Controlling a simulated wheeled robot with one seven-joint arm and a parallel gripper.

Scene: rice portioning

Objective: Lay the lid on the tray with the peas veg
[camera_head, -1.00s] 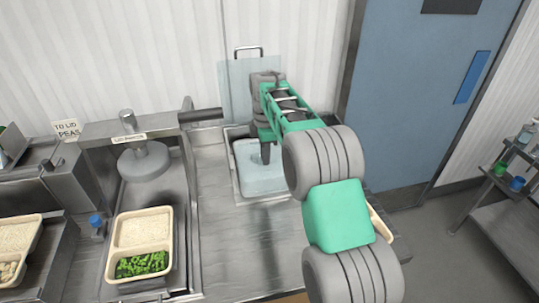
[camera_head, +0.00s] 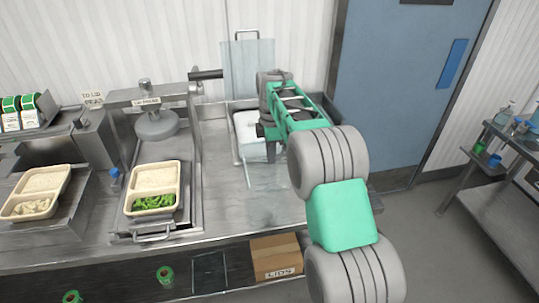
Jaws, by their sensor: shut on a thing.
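The tray with peas (camera_head: 180,186) is a cream two-part tray at the lid press station, left of centre. White rice (camera_head: 154,176) fills its far part and green peas (camera_head: 154,202) its near part; no lid shows on it. My gripper (camera_head: 269,152) is to the right of that tray, over the lid holder. It is shut on a clear lid (camera_head: 264,177), which hangs tilted below the fingers; the fingertips are partly hidden by my arm. More pale lids (camera_head: 249,135) lie in the metal holder (camera_head: 237,150) behind.
The lid press (camera_head: 157,126) stands just behind the peas tray. Another tray (camera_head: 62,184) with rice and pale pieces is at left. A clear upright panel (camera_head: 248,68) stands behind the holder. The steel counter (camera_head: 222,200) between tray and holder is clear.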

